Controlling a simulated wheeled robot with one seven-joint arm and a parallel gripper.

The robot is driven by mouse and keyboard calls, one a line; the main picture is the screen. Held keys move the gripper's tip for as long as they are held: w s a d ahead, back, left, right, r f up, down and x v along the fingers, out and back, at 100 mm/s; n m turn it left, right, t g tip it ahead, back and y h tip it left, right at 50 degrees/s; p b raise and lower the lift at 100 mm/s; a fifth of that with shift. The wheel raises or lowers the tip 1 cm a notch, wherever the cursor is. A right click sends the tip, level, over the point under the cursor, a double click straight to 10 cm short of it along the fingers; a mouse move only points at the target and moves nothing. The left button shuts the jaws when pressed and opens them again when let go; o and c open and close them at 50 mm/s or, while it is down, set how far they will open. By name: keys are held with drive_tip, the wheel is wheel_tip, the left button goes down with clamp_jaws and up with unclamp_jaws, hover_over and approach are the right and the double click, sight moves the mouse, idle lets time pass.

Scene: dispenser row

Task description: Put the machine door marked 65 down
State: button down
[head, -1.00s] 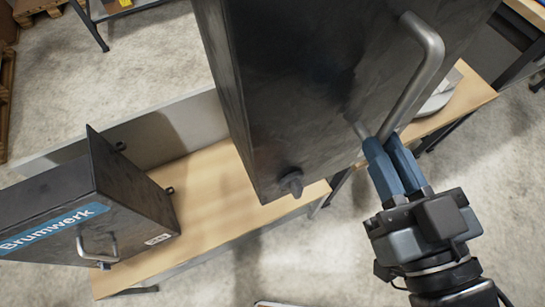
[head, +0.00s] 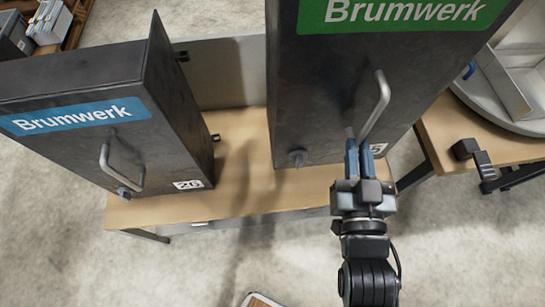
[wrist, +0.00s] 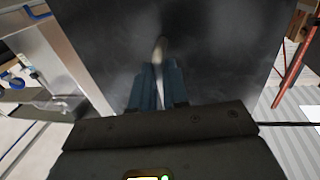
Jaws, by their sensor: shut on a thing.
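The dark metal door (head: 320,110) has a green Brumwerk label (head: 400,12) and a bent grey bar handle (head: 381,100). A white number tag (head: 378,150) near its lower right is partly hidden by my gripper; only a 5 shows. My gripper (head: 359,146) is shut on the lower end of the handle. In the wrist view, the blue fingers (wrist: 158,75) close around the handle (wrist: 160,45), with the dark door face behind. The door's lower edge shows above the bench; I cannot tell whether it is fully down.
A similar dark machine (head: 150,150), with a blue Brumwerk label and tag 26, stands at left. Both are at a wooden bench (head: 240,190). At right are another wooden bench top (head: 440,150) and a round grey item (head: 510,115).

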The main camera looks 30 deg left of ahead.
sight(335, 156)
drive_tip(key=f, duration=0.1)
drive_tip(key=w+a+f+b, duration=0.1)
drive_tip(key=f, duration=0.1)
drive_tip(key=shift+w+a+f, duration=0.15)
drive_tip(key=shift+w+f, duration=0.05)
drive_tip(key=shift+f, duration=0.2)
wheel_tip(335, 156, down, 10)
drive_tip(key=shift+f+b, duration=0.1)
drive_tip(key=shift+b, duration=1.05)
drive_tip(key=c, duration=1.6)
unclamp_jaws()
drive_tip(key=shift+f, duration=0.1)
drive_tip(key=o, duration=0.5)
drive_tip(key=shift+s, duration=0.1)
